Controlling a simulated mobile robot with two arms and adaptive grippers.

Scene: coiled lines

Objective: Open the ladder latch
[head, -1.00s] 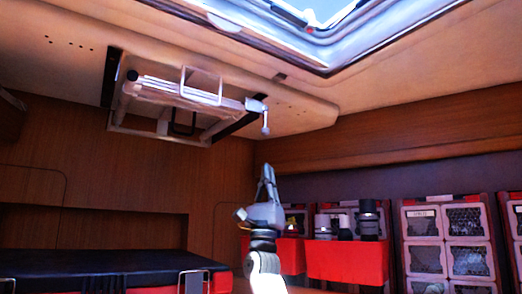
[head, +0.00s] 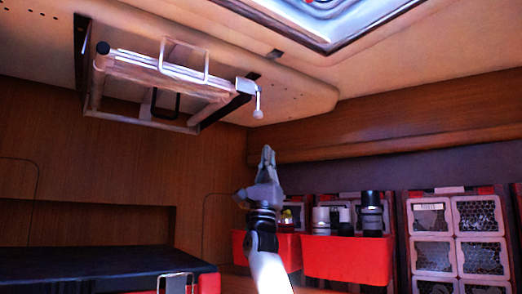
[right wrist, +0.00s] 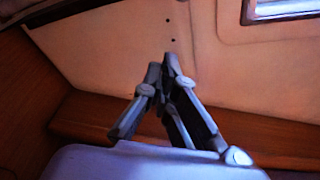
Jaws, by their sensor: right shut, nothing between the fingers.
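The folded ladder (head: 165,75) hangs under the ceiling at the upper left of the head view. A small latch (head: 258,98) with a pale handle hangs down at the ladder's right end. My right gripper (head: 267,150) is raised below the latch in the picture and a little to its right, apart from it. Its fingers point up and are closed together with nothing between them. In the right wrist view the gripper (right wrist: 166,62) shows its fingertips together against the ceiling panel; ladder and latch are not in that view. My left gripper is not in view.
A skylight (head: 330,35) is in the ceiling above. Red bins (head: 347,260) with canisters and mesh-fronted crates (head: 457,240) stand at the right. A dark-topped bunk (head: 90,268) is at the lower left. The air around my right gripper looks clear.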

